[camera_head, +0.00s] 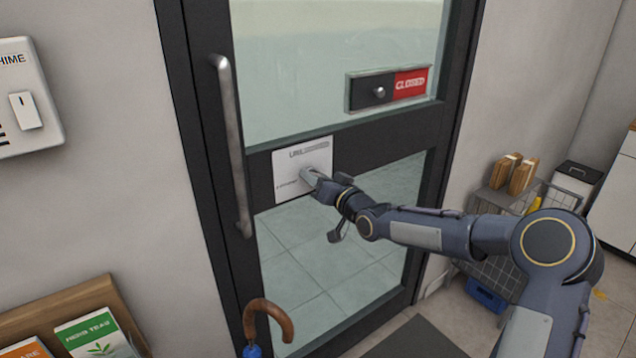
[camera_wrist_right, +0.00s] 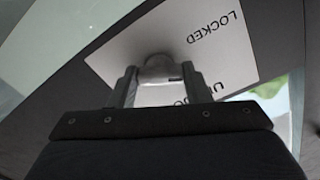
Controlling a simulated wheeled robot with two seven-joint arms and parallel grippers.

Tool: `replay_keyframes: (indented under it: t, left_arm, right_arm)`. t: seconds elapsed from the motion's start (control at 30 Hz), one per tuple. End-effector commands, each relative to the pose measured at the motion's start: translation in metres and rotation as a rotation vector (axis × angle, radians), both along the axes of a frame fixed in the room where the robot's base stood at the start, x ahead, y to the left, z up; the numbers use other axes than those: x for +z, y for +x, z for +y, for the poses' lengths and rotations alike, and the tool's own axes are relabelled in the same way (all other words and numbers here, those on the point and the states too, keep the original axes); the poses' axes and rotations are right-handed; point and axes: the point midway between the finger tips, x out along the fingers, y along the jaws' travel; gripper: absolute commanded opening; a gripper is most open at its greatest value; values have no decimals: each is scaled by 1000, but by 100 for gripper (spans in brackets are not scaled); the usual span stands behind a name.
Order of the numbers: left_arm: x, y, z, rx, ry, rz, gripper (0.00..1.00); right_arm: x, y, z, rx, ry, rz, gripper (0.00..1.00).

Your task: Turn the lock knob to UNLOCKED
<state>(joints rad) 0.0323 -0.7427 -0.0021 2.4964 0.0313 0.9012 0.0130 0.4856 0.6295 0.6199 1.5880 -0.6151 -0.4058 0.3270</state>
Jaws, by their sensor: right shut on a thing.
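The lock knob (camera_wrist_right: 158,72) is a rounded grey metal piece on a white lock plate (camera_head: 288,163) fixed to the dark door frame. In the right wrist view the plate (camera_wrist_right: 215,50) shows the word LOCKED and part of a second word, both appearing upside down. My right gripper (camera_head: 312,177) is at the plate, its two fingers (camera_wrist_right: 155,88) on either side of the knob and shut on it. The fingers hide part of the knob and some lettering, so I cannot tell which word the knob points to. My left gripper is not in view.
A vertical door handle (camera_head: 232,150) stands left of the plate. A sliding sign reading CLOSED (camera_head: 410,83) is above right. A brown umbrella handle (camera_head: 270,310) rises at the bottom. A wire basket (camera_head: 510,205) with paper bags stands at right.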

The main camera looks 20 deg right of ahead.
Motion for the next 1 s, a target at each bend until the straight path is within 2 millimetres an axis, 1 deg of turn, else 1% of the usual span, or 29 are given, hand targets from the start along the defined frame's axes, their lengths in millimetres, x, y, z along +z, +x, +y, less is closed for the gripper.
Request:
replay_keyframes:
  t: [0.03,0.37,0.6,1.0]
  left_arm:
    - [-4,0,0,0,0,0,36]
    - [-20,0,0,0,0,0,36]
    - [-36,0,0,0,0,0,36]
    - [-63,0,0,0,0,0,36]
  right_arm:
    - [-2,0,-1,-1,44,16,21]
    - [-3,0,-1,-1,340,122,21]
    - [-3,0,-1,-1,555,199,21]
    - [-3,0,-1,-1,867,313,21]
